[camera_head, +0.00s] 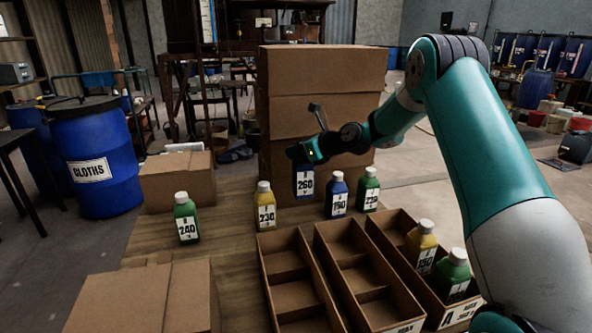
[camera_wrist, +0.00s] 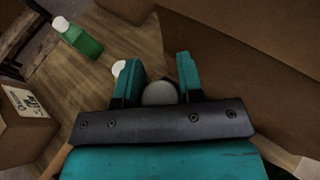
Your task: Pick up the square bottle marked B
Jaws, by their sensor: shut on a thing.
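My gripper (camera_head: 308,150) is shut on the cap of a dark blue bottle (camera_head: 303,184) labelled 260, in front of the tall carton stack. In the wrist view, my gripper's fingers (camera_wrist: 161,78) stand on either side of a pale round cap (camera_wrist: 159,94); the bottle's body below is hidden. Whether its base touches the table cannot be told. The small letters on the labels are too blurred to read, so I cannot tell which bottle is marked B. Close by stand a yellow bottle (camera_head: 265,208), a blue bottle (camera_head: 337,198) and a green bottle (camera_head: 368,190).
Another green bottle (camera_head: 186,220) stands at left. Long divided cardboard trays (camera_head: 262,270) fill the front right; the rightmost holds a yellow bottle (camera_head: 420,246) and a green bottle (camera_head: 453,274). A carton stack (camera_head: 320,85) rises right behind my gripper. Bare table (camera_head: 225,245) lies at left.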

